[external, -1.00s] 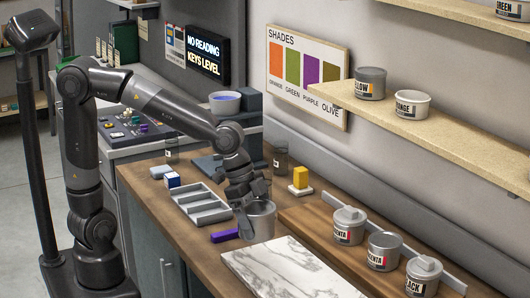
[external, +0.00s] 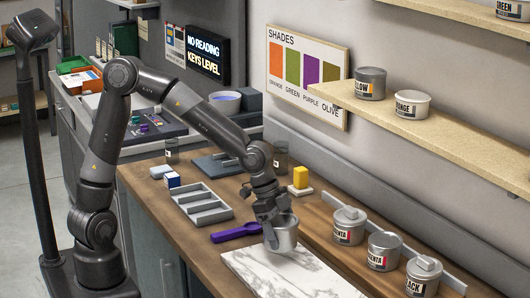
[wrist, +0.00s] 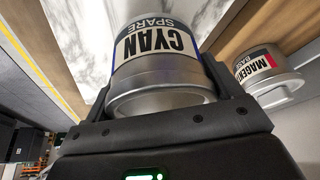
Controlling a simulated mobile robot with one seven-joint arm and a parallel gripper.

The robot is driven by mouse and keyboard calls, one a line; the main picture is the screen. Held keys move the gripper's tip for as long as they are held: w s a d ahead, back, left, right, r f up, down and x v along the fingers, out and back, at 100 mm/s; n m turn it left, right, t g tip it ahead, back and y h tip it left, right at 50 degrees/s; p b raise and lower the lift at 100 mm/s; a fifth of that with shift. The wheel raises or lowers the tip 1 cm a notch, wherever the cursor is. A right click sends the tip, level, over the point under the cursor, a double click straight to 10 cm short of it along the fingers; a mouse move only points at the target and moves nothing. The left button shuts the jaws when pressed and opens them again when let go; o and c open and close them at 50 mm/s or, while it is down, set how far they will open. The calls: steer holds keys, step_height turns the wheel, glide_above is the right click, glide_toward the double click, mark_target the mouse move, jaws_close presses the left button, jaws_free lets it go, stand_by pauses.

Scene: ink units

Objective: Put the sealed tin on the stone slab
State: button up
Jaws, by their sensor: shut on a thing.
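My gripper (external: 270,210) is shut on a grey metal tin (external: 284,236). In the wrist view the tin (wrist: 158,72) fills the space between the fingers, and its label reads CYAN SPARE. Its top is partly hidden by my gripper in the external view, so I cannot tell how it is closed. The white, grey-veined stone slab (external: 290,275) lies on the counter. The tin is at the slab's far edge in the external view; I cannot tell whether it touches. The slab (wrist: 87,30) also shows beside the tin in the wrist view.
A purple scoop (external: 236,232) and a grey divided tray (external: 202,204) lie to the left. The slab's front part is clear.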

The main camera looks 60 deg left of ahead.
steer(key=shift+w+f, duration=0.1)
steer(key=shift+f, duration=1.95)
steer(key=shift+f, duration=0.1)
steer(key=o, duration=1.2)
steer(key=shift+a+f, duration=0.1)
steer(key=v, duration=1.2)
steer(key=s+a+r+n+t+y, duration=0.1)
steer(key=s+a+r+n+y, duration=0.1)
steer(key=s+a+n, duration=0.4)
steer(key=s+a+r+n+t+y, duration=0.2)
steer(key=s+a+n, duration=0.3)
steer(key=s+a, duration=0.7)
steer(key=a, duration=0.6)
steer(key=shift+a+r+n, duration=0.15)
steer(key=shift+r+n, duration=0.05)
steer(key=shift+n, duration=0.2)
